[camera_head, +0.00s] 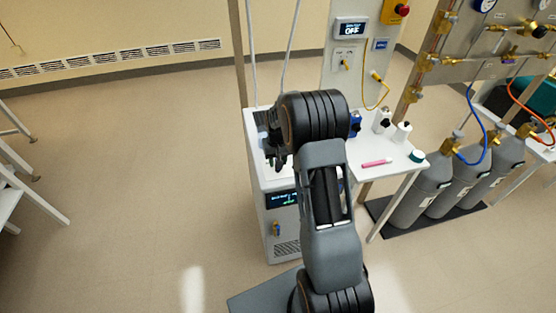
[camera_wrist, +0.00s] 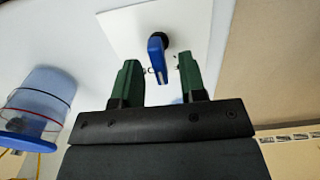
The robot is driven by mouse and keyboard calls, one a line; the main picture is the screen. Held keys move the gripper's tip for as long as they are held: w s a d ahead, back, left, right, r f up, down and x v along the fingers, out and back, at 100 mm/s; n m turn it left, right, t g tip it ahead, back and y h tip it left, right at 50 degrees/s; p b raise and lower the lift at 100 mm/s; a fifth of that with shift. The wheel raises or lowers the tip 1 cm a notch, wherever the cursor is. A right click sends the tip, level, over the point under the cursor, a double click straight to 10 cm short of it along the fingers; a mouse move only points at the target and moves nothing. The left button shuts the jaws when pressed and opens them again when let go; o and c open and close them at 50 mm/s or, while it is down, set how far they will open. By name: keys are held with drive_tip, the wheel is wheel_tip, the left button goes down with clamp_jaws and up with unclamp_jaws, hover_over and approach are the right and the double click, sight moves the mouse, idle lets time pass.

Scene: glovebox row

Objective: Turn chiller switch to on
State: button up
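The chiller (camera_head: 284,225) is a white cabinet with a small dark display (camera_head: 281,199) on its front, left of my arm in the head view. In the wrist view a switch with a blue lever (camera_wrist: 157,58) and dark round hub sits on a white plate (camera_wrist: 115,30). Its lever points toward the bottom of the picture. My gripper (camera_wrist: 159,66) is open, its green fingers on either side of the lever, with gaps on both sides. I cannot tell how far the fingertips are from the plate. In the head view my gripper (camera_head: 277,152) is at the chiller's top, partly hidden by my arm.
A clear and blue container (camera_wrist: 38,100) is at the left in the wrist view. A panel display (camera_head: 350,30) reads OFF. A white table (camera_head: 385,172) with bottles and a pink item (camera_head: 376,163) is right of my arm. Grey cylinders (camera_head: 425,195) stand beyond.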

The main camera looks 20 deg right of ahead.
wheel_tip(320, 180, up, 14)
drive_tip(key=b, duration=0.1)
idle(0.6)
drive_tip(key=shift+w+f, duration=0.1)
idle(0.3)
drive_tip(key=s+a+r+n+t, duration=0.1)
drive_tip(key=s+a, duration=0.4)
drive_tip(key=s, duration=0.6)
drive_tip(key=s+a+r+n+t, duration=0.1)
drive_tip(key=s+a, duration=0.4)
drive_tip(key=s, duration=0.6)
drive_tip(key=shift+s+a+r+t, duration=0.35)
drive_tip(key=shift+r+t, duration=0.15)
drive_tip(key=shift+t, duration=0.6)
